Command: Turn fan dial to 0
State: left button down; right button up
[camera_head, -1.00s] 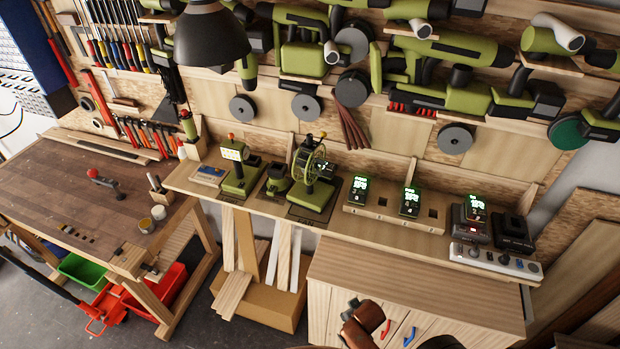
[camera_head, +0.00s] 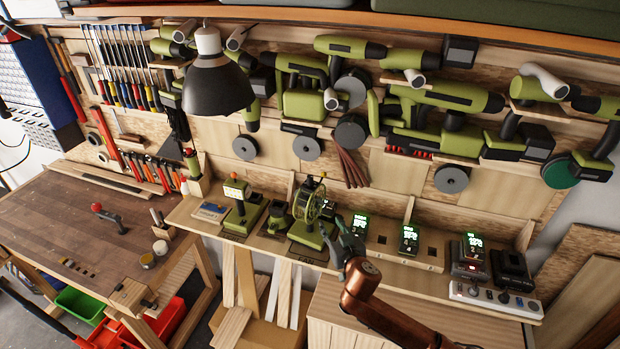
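The green desk fan (camera_head: 313,203) with a round wire cage stands on the narrow shelf, left of the battery chargers. Its dial is too small to make out, and part of its base is close behind my gripper in the picture. My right gripper (camera_head: 331,226) is raised in front of the shelf, just right of and below the fan. Its dark fingers look spread apart, with nothing seen between them. It appears apart from the fan. My copper-coloured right arm comes in from the bottom right. My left gripper is out of view.
A green work lamp (camera_head: 238,192) stands left of the fan. Lit chargers (camera_head: 409,240) and a power strip (camera_head: 494,299) line the shelf to the right. A black hanging lamp (camera_head: 217,87) and wall-mounted power tools are above. A wooden cabinet is below.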

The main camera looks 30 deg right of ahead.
aim_at(311, 178)
jog(key=w+r+t, duration=0.1)
jog(key=w+r, duration=0.1)
jog(key=r, duration=0.2)
jog(key=w+a+r+t+y, duration=0.1)
jog(key=w+r, duration=0.1)
jog(key=r, duration=0.2)
jog(key=w+r+t, duration=0.1)
jog(key=w+r, duration=0.1)
jog(key=r, duration=0.2)
jog(key=shift+w+a+r+n, duration=0.1)
jog(key=shift+a+n, duration=0.1)
jog(key=shift+n, duration=0.1)
jog(key=w, duration=0.2)
jog(key=w+p, duration=0.1)
jog(key=w, duration=0.1)
jog(key=w+p, duration=0.1)
jog(key=w, duration=0.1)
jog(key=shift+d, duration=0.4)
jog(key=shift+w+d+f, duration=0.1)
jog(key=shift+w+f, duration=0.1)
jog(key=shift+w, duration=0.3)
grip_shut()
